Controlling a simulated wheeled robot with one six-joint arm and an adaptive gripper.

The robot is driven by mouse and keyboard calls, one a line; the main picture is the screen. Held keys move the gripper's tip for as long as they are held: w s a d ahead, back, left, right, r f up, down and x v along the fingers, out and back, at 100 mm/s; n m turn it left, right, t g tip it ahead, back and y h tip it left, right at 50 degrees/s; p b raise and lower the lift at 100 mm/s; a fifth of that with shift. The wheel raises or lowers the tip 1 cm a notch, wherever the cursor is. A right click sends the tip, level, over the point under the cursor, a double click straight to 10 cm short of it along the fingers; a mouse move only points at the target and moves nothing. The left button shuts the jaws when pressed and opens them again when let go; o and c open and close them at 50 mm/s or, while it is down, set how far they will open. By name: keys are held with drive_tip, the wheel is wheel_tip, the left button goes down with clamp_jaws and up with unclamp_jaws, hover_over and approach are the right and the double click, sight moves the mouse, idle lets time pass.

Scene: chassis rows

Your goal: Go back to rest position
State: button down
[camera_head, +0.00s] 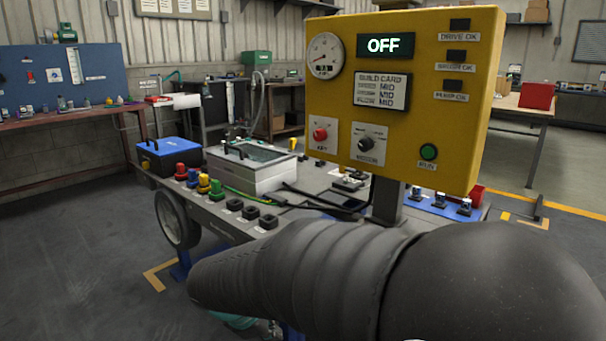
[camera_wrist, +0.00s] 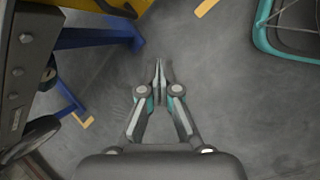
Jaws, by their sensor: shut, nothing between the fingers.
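My gripper (camera_wrist: 159,80) shows in the wrist view, pointing down over bare grey floor. Its two fingers are together with nothing between them. In the head view my dark arm crosses the lower right and hides the near edge of the chassis bench (camera_head: 222,217); the gripper itself is not visible there. A yellow control panel (camera_head: 440,122) stands upright above the bench. Its display (camera_head: 384,46) reads OFF. It carries a round gauge, a red knob (camera_head: 320,134), a black knob (camera_head: 366,144) and a green RUN button (camera_head: 428,151).
The bench holds a clear-topped box (camera_head: 260,181), a blue case (camera_head: 164,156) and several coloured connectors. In the wrist view a blue frame (camera_wrist: 92,38) stands left of my gripper and a teal-rimmed object (camera_wrist: 262,38) lies at the upper right. Floor between them is clear.

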drive_tip(key=s+d+r+m+y, duration=0.2)
drive_tip(key=s+d+r+m, duration=0.2)
drive_tip(key=s+d+m, duration=0.4)
drive_tip(key=s+d+r+m+t+y, duration=0.1)
drive_tip(key=s+d+r+m, duration=0.3)
drive_tip(key=s+d+m, duration=0.4)
drive_tip(key=d+m, duration=0.2)
drive_tip(key=d, duration=0.4)
drive_tip(key=shift+s+r+m+t+y, duration=0.25)
drive_tip(key=shift+r+m+t+y, duration=0.05)
drive_tip(key=shift+r+m+y, duration=0.1)
idle(0.6)
